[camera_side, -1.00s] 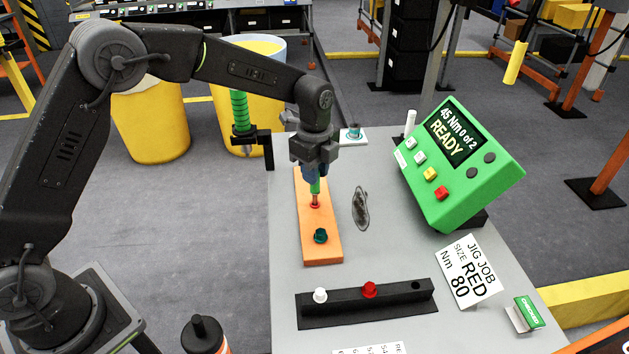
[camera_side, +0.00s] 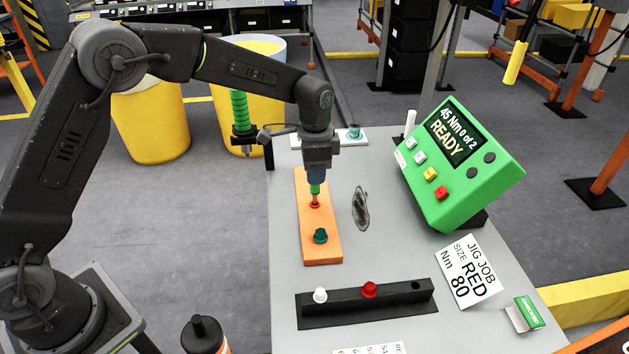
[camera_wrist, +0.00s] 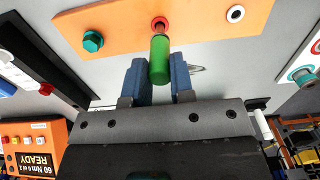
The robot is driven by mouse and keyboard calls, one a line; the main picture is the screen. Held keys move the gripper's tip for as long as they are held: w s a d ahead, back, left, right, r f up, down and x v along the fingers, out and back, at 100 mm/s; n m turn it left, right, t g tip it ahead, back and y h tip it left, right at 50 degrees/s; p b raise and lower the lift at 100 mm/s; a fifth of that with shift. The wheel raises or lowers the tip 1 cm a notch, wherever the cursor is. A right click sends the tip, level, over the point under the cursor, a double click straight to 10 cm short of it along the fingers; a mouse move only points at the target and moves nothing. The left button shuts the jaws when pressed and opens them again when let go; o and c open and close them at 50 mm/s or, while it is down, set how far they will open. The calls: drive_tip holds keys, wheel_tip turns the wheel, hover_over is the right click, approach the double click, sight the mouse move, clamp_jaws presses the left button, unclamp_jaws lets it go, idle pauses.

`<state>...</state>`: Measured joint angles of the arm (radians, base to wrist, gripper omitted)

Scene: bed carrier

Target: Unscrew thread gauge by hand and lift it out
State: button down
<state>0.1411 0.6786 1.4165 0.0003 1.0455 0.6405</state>
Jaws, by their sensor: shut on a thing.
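The thread gauge (camera_side: 315,189) has a green handle and a thin metal lower part. It stands upright over a red-ringed hole (camera_side: 314,205) in the orange block, its tip at the hole; how deep it sits is hidden. In the wrist view the green handle of the gauge (camera_wrist: 160,60) is between the two blue fingers, below the red ring (camera_wrist: 159,22). My gripper (camera_side: 316,176) points straight down and is shut on the handle; the wrist view also shows my gripper (camera_wrist: 158,82).
The orange block (camera_side: 322,250) carries a teal bolt (camera_side: 320,236). A black rack (camera_side: 395,299) with white and red caps is at the front. The green controller (camera_side: 458,165) stands to the right, reading READY.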

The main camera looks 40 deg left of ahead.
drive_tip(key=shift+n, duration=0.3)
drive_tip(key=c, duration=0.9)
unclamp_jaws()
